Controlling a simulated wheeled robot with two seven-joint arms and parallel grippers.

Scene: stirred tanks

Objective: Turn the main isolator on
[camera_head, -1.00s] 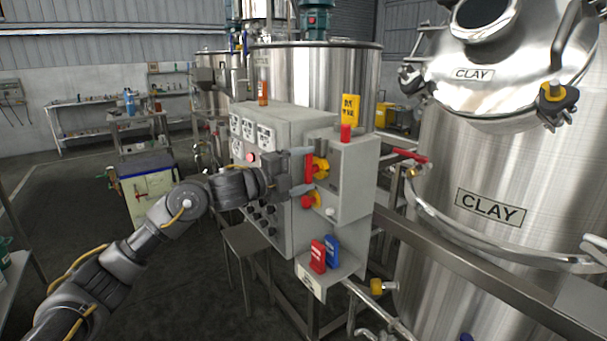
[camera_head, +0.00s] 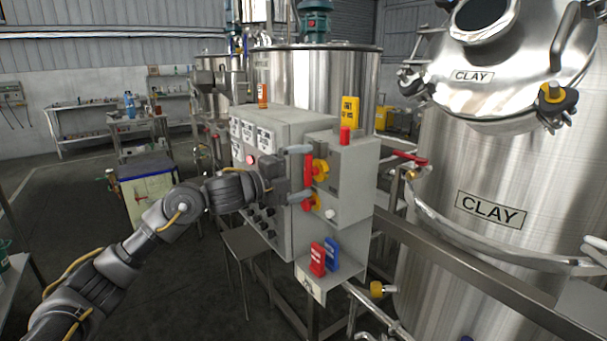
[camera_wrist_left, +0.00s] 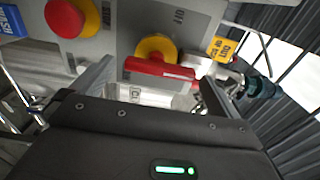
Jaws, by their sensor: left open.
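The main isolator is a red bar handle on a round yellow base (camera_head: 320,169), on the face of a grey box (camera_head: 353,178). The bar stands upright in the head view. In the left wrist view the red handle (camera_wrist_left: 158,67) lies across the picture in front of the gripper. My left gripper (camera_head: 299,173) is open at the box face, one finger above the other. The handle shows between and beyond the fingertips; I cannot tell whether they touch it. My right gripper is not in view.
A red mushroom button on yellow (camera_head: 311,202) sits just below the isolator, close to the lower finger. A red beacon (camera_head: 345,135) and a yellow tag (camera_head: 350,112) are on top. Red (camera_head: 318,257) and blue (camera_head: 332,252) tags stand on a lower shelf. A clay tank (camera_head: 490,250) stands right.

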